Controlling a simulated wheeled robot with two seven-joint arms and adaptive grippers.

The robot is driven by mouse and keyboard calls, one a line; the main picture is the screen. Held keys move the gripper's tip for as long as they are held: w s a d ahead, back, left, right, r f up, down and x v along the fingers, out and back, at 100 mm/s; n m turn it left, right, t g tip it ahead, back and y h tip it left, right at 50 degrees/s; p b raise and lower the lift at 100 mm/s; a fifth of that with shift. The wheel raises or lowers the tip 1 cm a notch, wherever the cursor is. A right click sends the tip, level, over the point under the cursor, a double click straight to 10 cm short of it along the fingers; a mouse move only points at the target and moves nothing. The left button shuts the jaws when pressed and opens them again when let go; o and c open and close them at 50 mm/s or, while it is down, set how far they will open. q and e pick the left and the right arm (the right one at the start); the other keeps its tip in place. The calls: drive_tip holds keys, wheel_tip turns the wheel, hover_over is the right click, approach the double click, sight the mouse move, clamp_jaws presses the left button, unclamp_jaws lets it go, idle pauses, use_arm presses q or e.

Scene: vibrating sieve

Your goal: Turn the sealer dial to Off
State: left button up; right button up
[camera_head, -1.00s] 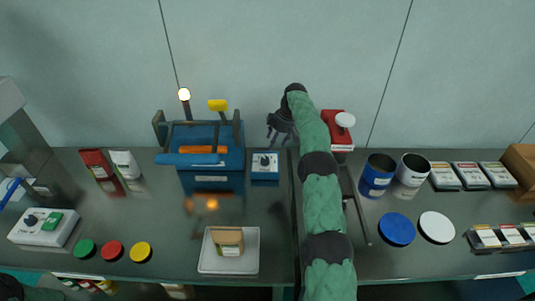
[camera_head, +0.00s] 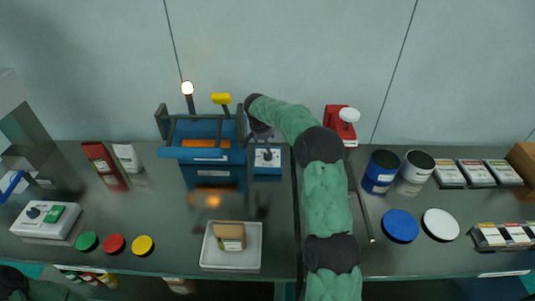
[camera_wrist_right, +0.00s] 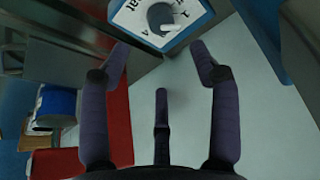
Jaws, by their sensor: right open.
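The sealer dial (camera_head: 267,155) is a dark knob on a blue box with a white face (camera_head: 274,166), right of the blue sealer (camera_head: 205,155). My right gripper (camera_head: 262,133) is just behind and above the dial in the head view and partly covered by my arm. In the right wrist view its fingers (camera_wrist_right: 159,62) are spread and empty, with the dial beyond the fingertips. My left gripper is not in view.
A second, white control box (camera_head: 45,220) with a dark knob and green button sits at far left. A yellow-topped lever (camera_head: 221,99) rises behind the sealer. A red device (camera_head: 341,122) stands behind my right arm. A white tray (camera_head: 231,266) holds a tan packet.

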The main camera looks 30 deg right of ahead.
sight(267, 154)
drive_tip(key=shift+m, duration=0.4)
drive_tip(key=b+x, duration=0.1)
drive_tip(key=x, duration=0.9)
drive_tip(key=shift+w+f+b, duration=0.15)
drive_tip(key=shift+f+b, duration=0.15)
drive_tip(key=shift+b, duration=0.05)
drive_tip(key=shift+a, duration=0.1)
drive_tip(key=shift+r, duration=0.15)
drive_tip(key=c, duration=1.1)
